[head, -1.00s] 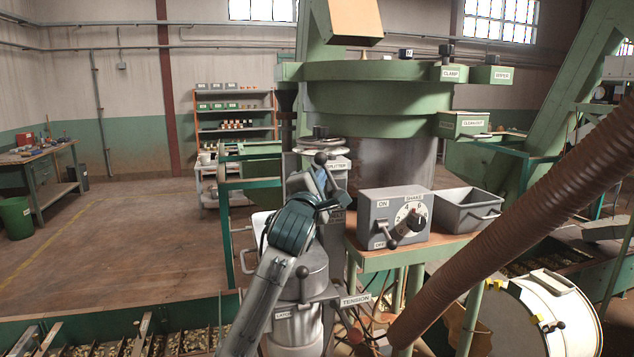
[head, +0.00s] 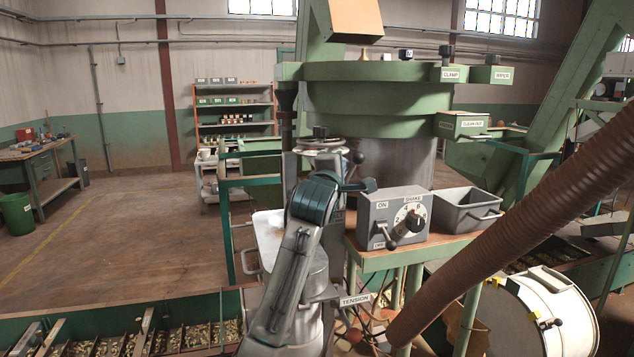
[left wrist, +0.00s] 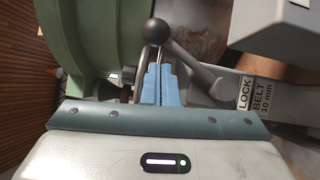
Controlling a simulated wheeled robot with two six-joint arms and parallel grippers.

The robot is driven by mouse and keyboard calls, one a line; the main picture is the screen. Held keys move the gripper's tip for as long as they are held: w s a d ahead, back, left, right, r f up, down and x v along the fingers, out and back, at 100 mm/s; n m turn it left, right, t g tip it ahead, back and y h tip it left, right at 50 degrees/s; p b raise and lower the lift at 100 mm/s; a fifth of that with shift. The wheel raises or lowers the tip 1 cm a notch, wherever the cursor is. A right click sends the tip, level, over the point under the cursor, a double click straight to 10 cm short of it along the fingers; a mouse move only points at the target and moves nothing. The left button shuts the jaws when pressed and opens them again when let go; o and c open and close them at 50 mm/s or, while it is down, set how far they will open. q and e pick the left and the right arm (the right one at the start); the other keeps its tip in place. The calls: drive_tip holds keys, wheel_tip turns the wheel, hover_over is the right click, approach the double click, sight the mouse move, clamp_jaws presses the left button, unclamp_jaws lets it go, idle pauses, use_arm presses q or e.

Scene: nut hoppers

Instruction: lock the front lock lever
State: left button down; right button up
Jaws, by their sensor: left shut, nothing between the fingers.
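The lock lever has a black ball knob (left wrist: 156,30) and a dark arm (left wrist: 190,62) slanting down right towards a LOCK BELT 10 mm label (left wrist: 254,95) in the left wrist view. In the head view a black ball knob (head: 358,157) stands just beyond my left wrist. My left gripper (left wrist: 160,72) has blue fingers, shut and empty, close beside the lever below the knob; whether they touch it I cannot tell. My right gripper is out of view.
A grey control box (head: 394,217) with a dial and switch stands right of my left wrist, beside a grey bin (head: 467,212). A green hopper bowl (head: 370,95) rises behind. A brown hose (head: 520,210) crosses the right side. Open floor lies left.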

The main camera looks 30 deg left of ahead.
use_arm(q)
drive_tip(key=shift+w+d+b, duration=0.4)
drive_tip(key=shift+w+d, duration=0.1)
drive_tip(key=shift+w, duration=0.05)
idle(0.5)
